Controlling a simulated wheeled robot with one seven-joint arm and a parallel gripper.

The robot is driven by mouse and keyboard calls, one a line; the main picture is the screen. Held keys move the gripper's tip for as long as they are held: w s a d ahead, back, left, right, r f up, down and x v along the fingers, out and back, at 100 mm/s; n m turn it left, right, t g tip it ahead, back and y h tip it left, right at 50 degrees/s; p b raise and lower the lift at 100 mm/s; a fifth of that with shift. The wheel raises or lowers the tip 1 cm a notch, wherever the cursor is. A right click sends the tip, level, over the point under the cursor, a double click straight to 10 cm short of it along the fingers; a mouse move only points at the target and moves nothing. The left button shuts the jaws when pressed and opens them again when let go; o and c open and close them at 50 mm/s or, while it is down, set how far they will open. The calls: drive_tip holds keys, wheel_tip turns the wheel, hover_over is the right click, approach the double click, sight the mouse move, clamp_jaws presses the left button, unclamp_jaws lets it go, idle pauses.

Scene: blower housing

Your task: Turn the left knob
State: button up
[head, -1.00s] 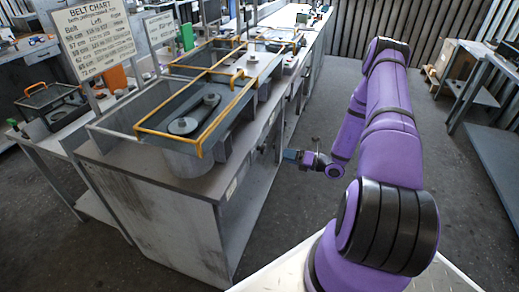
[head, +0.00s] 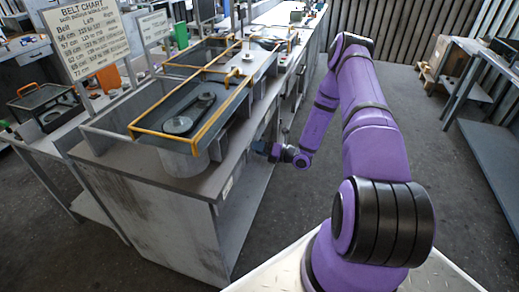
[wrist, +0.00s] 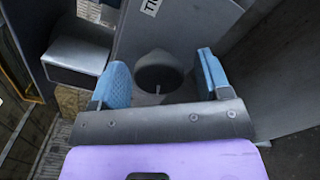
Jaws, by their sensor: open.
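A dark round knob (wrist: 159,72) with a small pale mark sits on a grey panel in the wrist view. My gripper (wrist: 157,78) is open, with one blue fingertip to each side of the knob in the picture. No contact is visible, and I cannot tell how far the fingertips are from it. In the head view my gripper (head: 261,147) is low beside the bench's right side. The knob cannot be made out there. Only one knob is clear, so the views do not settle whether it is the left one.
A partly cropped white label (wrist: 150,7) is above the knob. A grey box-like part (wrist: 78,58) juts out at the left. The bench (head: 150,205) carries a yellow-framed belt housing (head: 190,105). Open floor (head: 395,105) lies right of my arm.

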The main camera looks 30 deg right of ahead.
drive_tip(key=c, duration=0.9)
drive_tip(key=shift+c, duration=0.2)
drive_tip(key=shift+n, duration=0.4)
drive_tip(key=n, duration=0.4)
drive_tip(key=shift+d+f+n, duration=0.1)
drive_tip(key=shift+n, duration=0.2)
drive_tip(key=n, duration=1.1)
drive_tip(key=shift+w+d, duration=0.1)
drive_tip(key=shift+d, duration=0.05)
drive_tip(key=n, duration=0.5)
drive_tip(key=shift+n, duration=0.3)
